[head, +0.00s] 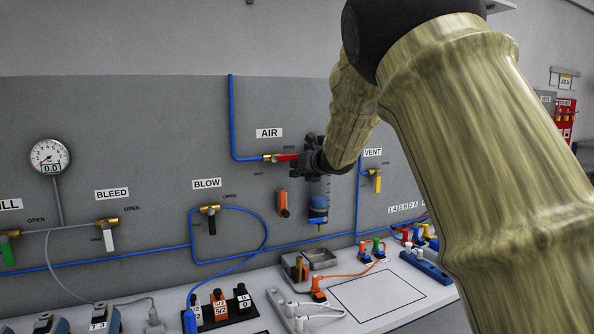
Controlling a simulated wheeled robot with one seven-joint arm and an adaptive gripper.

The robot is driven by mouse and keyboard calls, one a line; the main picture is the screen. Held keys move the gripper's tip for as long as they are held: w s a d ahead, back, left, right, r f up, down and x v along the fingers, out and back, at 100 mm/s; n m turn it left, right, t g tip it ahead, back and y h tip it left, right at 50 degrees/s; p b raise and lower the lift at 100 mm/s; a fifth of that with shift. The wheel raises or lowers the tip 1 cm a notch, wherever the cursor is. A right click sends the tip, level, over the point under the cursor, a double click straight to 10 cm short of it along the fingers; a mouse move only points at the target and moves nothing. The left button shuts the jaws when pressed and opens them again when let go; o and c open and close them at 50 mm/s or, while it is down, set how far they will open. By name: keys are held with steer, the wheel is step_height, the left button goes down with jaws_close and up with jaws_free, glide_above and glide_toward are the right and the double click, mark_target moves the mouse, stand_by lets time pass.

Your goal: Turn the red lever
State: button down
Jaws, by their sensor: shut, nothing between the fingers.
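The red lever (287,157) sits on a brass valve under the AIR label on the grey panel. It lies about level, in line with the blue pipe, and its right end meets my gripper in the picture. My gripper (306,160) is dark and shut with nothing held, at the lever's right end. I cannot tell whether it touches the lever.
A filter bowl (318,193) hangs just below my gripper. A metal tray (322,262) and coloured connectors stand on the bench below.

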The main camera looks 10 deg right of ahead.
step_height(320, 180, down, 4)
steer(key=b, duration=0.4)
steer(key=b+v, duration=0.1)
steer(key=v, duration=0.9)
steer(key=shift+a, duration=0.35)
steer(key=shift+s, duration=0.1)
